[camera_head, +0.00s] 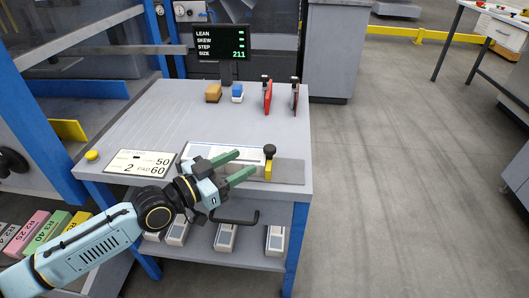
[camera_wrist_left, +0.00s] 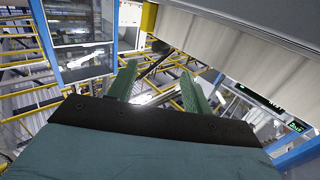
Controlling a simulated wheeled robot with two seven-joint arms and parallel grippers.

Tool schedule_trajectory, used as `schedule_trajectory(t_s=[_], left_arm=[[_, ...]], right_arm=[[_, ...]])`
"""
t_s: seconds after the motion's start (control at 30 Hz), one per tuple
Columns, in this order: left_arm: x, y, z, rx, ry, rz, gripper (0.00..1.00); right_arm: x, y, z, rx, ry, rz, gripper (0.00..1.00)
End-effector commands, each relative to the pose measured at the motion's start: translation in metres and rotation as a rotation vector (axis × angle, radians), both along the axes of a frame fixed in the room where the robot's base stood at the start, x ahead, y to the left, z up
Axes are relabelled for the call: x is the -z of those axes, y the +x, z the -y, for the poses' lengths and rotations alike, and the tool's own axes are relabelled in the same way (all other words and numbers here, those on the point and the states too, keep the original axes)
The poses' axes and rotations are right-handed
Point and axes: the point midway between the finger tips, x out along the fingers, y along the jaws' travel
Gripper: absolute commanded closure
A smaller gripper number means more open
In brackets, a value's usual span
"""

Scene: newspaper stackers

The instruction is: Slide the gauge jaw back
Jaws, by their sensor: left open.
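The gauge jaw is a small yellow block (camera_head: 268,172) with a black round knob (camera_head: 270,151) on top. It stands near the front right of the grey table, at the left edge of a flat grey plate (camera_head: 289,171). A white scale strip (camera_head: 217,154) lies to its left, partly covered by my left gripper (camera_head: 247,163). The green fingers are apart and empty, with their tips just left of the jaw; contact cannot be told. In the left wrist view the open fingers (camera_wrist_left: 157,82) show, but I cannot make out the jaw. My right gripper is out of view.
A display (camera_head: 221,43) reads SIZE 211. Brown (camera_head: 213,93) and blue-white blocks (camera_head: 237,93) and red upright pieces (camera_head: 268,97) stand at the table's back. A card (camera_head: 140,163) and yellow button (camera_head: 92,155) lie front left. Open floor is to the right.

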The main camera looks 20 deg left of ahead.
Motion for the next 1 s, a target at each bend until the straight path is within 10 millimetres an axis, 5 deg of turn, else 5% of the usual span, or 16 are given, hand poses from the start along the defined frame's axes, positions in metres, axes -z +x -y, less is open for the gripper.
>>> schedule_trajectory(t_s=[0.5, 0.87, 1.0], left_arm=[[0.000, 0.066, 0.036, -0.001, -0.002, 0.001, 0.50], [0.000, 0.071, 0.039, -0.001, 0.001, -0.002, 0.50], [0.000, 0.071, 0.039, -0.001, 0.000, -0.001, 0.65]], right_arm=[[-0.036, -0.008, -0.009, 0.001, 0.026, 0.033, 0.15], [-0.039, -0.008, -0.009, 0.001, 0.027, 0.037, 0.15], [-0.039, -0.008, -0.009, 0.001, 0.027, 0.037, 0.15]])
